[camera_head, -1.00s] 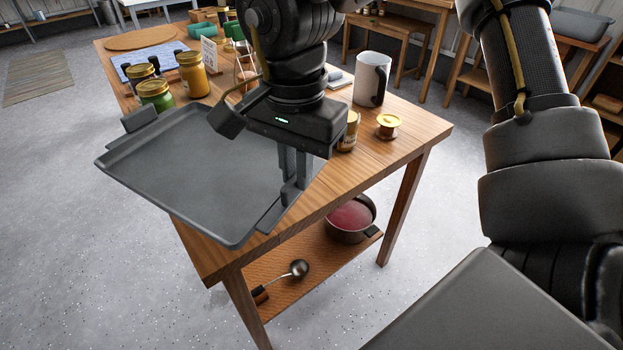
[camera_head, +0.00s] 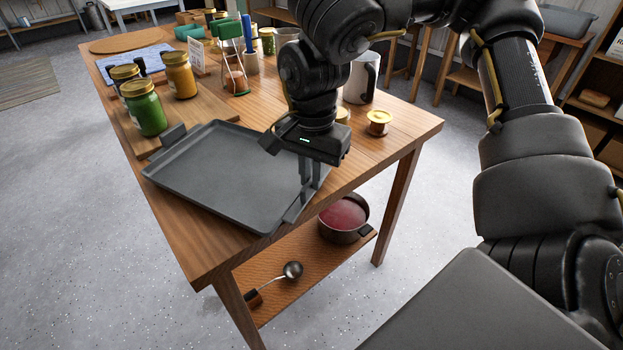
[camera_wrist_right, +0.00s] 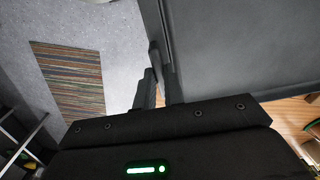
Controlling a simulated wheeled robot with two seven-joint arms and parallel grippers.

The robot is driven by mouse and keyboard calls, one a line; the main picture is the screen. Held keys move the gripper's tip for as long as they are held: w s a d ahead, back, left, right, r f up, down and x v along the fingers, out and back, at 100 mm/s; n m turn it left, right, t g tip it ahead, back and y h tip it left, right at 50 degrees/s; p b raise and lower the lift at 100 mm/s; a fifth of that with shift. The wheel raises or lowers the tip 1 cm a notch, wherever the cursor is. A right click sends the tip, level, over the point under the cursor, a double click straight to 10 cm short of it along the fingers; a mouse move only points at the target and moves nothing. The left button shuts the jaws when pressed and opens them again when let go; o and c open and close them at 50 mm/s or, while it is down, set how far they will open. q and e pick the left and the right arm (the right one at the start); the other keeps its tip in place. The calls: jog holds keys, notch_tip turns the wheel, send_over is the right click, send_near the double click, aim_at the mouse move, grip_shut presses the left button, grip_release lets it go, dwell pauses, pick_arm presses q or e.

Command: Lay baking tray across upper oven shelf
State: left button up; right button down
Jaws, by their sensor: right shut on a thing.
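The dark grey baking tray (camera_head: 225,180) is level over the near part of the wooden table. I cannot tell whether its underside touches the tabletop. My right gripper (camera_head: 306,192) points down and is shut on the handle at the tray's right side. In the right wrist view the two fingers (camera_wrist_right: 158,85) are close together at the tray's edge, and the tray (camera_wrist_right: 240,45) fills the upper right. My left gripper is not in view. No oven or oven shelf shows in these frames.
A pot (camera_head: 343,218) and a ladle (camera_head: 290,271) are on the lower shelf. Open floor lies left.

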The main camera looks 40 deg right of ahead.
jog(key=shift+f, duration=0.6)
jog(key=c, duration=1.5)
grip_release()
